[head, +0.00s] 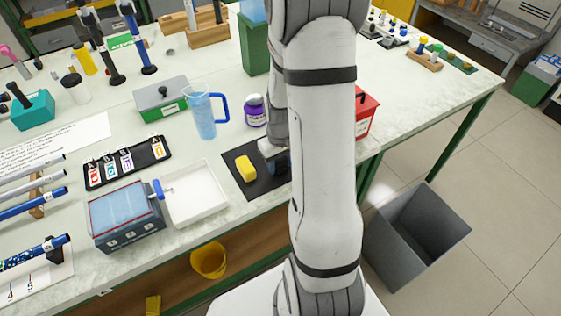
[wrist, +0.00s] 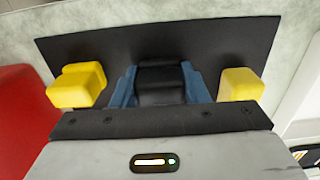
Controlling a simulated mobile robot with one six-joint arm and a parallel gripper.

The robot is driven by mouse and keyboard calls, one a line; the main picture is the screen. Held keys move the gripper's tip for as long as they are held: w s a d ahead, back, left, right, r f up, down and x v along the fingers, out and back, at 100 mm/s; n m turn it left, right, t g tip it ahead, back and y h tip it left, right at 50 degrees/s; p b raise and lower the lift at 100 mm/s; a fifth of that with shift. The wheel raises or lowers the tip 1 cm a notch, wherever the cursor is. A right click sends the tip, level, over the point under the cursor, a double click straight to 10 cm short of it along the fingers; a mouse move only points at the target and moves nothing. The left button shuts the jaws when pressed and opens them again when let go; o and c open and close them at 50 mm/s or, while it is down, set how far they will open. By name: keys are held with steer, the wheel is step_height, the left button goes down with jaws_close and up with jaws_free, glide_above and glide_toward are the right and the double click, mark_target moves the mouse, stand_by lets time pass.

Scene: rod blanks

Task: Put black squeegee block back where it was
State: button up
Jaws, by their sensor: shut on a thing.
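The black squeegee block (wrist: 160,82) sits between the two blue fingers of my gripper (wrist: 159,88) in the wrist view. The gripper is shut on it. They are over the middle of the black mat (wrist: 262,32), with a yellow block on each side, the left one (wrist: 77,86) and the right one (wrist: 241,85). I cannot tell whether the black block touches the mat. In the head view my gripper (head: 277,160) is low over the mat (head: 243,188), partly behind my arm. One yellow block (head: 245,168) shows there; the other is hidden.
A red box (head: 366,112) stands right of the mat, a purple-labelled jar (head: 255,111) behind it and a white tray (head: 195,208) to its left. A blue jug (head: 201,112) stands farther back. The bench's front edge is close to the mat.

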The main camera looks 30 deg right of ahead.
mark_target(279, 160)
steer(key=shift+f, duration=0.1)
steer(key=o, duration=0.9)
steer(key=shift+o, duration=0.2)
step_height(279, 160, up, 11)
steer(key=s+a+r+t, duration=0.2)
steer(key=s+a+r, duration=0.8)
steer(key=s+a, duration=0.2)
steer(key=shift+r+t, duration=0.4)
